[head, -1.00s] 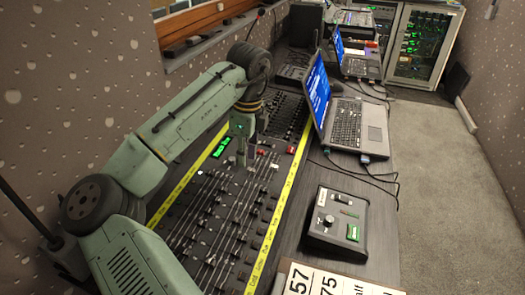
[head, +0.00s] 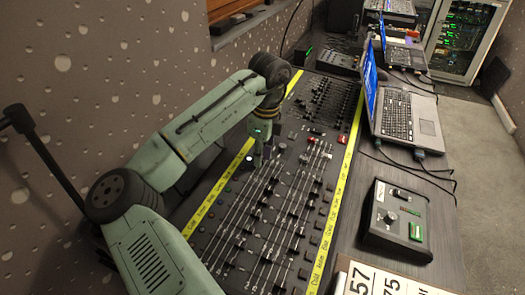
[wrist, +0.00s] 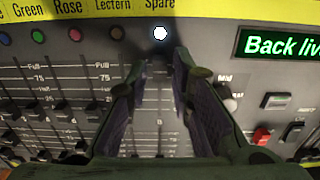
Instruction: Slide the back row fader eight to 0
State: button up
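The lighting desk (head: 345,150) has rows of sliding faders between two yellow label strips. My gripper (head: 257,152) hangs low over the desk, near its far yellow strip. In the wrist view my gripper (wrist: 160,100) is open, with one finger on each side of the fader lane (wrist: 160,96) below the "Spare" label (wrist: 160,4) and a white lit button (wrist: 160,33). Scale marks show in this lane. I cannot make out its fader cap clearly; contact with the fingers cannot be told. Neighbouring fader caps (wrist: 92,109) stand to the left.
A green display (wrist: 282,45) reading "Back liv…" and a red button (wrist: 262,136) lie right of my gripper. In the head view, a laptop (head: 405,115) and a small control box (head: 400,218) stand beside the desk; the wall (head: 90,60) is close behind my arm.

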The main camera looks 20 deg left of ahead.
aim_at(280, 170)
grip_shut()
jog(key=shift+d, duration=0.1)
jog(key=shift+s+d+f+p, duration=0.15)
jog(key=shift+d+p, duration=0.2)
jog(key=shift+d, duration=1.1)
jog(key=shift+w+d+f+p, duration=0.1)
jog(key=shift+d+p, duration=0.25)
jog(key=shift+d, duration=1.1)
grip_release()
jog(key=shift+r, duration=0.1)
